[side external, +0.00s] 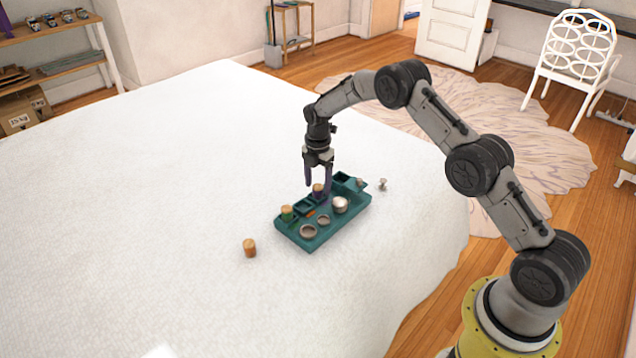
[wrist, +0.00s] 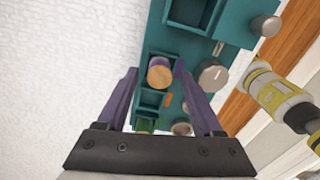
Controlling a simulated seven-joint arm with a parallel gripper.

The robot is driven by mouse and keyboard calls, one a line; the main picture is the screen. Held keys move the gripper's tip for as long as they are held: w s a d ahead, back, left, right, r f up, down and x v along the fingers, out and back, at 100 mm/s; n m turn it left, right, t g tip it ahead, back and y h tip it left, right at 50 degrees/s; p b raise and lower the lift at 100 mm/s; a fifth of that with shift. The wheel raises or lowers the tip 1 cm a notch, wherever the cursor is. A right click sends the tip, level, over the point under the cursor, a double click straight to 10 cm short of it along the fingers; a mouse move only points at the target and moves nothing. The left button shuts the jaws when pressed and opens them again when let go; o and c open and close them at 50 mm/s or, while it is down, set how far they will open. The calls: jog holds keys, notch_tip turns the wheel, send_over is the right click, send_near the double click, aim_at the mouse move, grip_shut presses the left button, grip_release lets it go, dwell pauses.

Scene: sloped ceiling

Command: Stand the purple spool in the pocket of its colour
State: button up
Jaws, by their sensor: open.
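The purple spool (side external: 318,191) with a pale wooden top is in a pocket of the teal tray (side external: 292,236) and looks upright. It also shows in the wrist view (wrist: 160,72), with teal pocket walls around it. A purple patch (wrist: 179,68) is beside it; I cannot tell whether it is a pocket mark or my fingertip. My gripper (side external: 318,184) points down over the tray, its purple fingers open on either side of the spool with gaps in the wrist view. How deep the spool sits is hidden.
A green spool (side external: 287,212) is in the tray's left end; an empty pocket with an orange mark (side external: 310,213) lies between. Metal round pieces (side external: 340,205) sit on the tray. An orange-brown spool (side external: 249,247) stands on the white surface (side external: 150,200), clear at left. A small knob (side external: 382,184) stands right.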

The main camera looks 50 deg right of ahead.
notch_tip(320, 180, up, 13)
notch_tip(320, 180, up, 10)
jog(key=m+t, duration=0.1)
jog(key=m, duration=0.3)
send_over(318, 186)
jog(key=s+a, duration=0.3)
jog(key=s, duration=0.3)
jog(key=s+a+r+m+t, duration=0.25)
jog(key=s+r+m, duration=0.25)
jog(key=s, duration=0.6)
jog(key=s+a+r+m+t, duration=0.1)
jog(key=s+a+r+m, duration=0.3)
jog(key=s, duration=0.7)
jog(key=s+f+m+t, duration=0.1)
jog(key=s+f+m, duration=0.1)
jog(key=s+m, duration=0.5)
jog(key=s, duration=0.5)
jog(key=shift+s+a+f, duration=0.15)
jog(key=shift+s+f, duration=0.1)
jog(key=shift+f, duration=0.1)
